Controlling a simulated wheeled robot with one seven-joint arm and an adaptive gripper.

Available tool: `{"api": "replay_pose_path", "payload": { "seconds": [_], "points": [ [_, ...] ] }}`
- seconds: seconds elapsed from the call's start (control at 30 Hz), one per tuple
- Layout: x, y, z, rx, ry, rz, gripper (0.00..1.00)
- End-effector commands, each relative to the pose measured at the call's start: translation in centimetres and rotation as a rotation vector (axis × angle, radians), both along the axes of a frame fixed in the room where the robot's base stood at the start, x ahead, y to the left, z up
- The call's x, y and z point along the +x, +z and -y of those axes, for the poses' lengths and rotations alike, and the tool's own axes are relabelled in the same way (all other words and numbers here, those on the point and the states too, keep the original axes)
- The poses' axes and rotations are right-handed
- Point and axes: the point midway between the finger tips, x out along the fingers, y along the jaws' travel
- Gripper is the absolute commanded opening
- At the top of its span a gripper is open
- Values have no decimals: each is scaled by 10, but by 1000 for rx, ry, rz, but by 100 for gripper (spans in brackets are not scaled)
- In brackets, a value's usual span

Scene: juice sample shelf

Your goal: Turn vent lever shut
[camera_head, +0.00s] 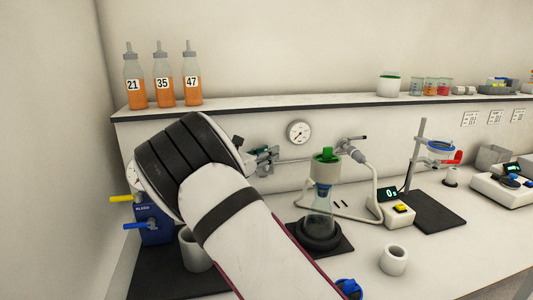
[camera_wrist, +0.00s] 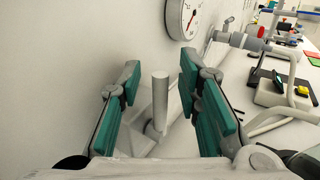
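My gripper (camera_wrist: 160,78) is open in the wrist view, its two green pads apart. A pale grey upright rod (camera_wrist: 160,104), which looks like a lever or pipe stub, stands between the pads with gaps on both sides. I cannot tell for sure whether it is the vent lever. In the head view my gripper (camera_head: 265,160) is at the back wall, left of the round gauge (camera_head: 299,132), and my arm hides much around it. A blue box (camera_head: 154,224) with a yellow handle (camera_head: 122,198) and a blue handle (camera_head: 137,226) stands at left.
A flask (camera_head: 319,205) with a green-topped stopper stands on a black ring right of my arm. A valve fitting (camera_head: 352,146) with tubing is behind it. Bottles (camera_head: 163,90) stand on the shelf above. A white cup (camera_head: 394,260) stands on the bench at front right.

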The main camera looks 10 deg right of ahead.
Motion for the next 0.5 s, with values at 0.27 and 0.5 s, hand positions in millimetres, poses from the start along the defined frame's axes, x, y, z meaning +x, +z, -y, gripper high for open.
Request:
{"api": "replay_pose_path", "payload": {
  "seconds": [0.27,0.5],
  "points": [
    [0,0,0,0,0,0,0],
    [0,0,0,2,0,1,0]
  ]
}}
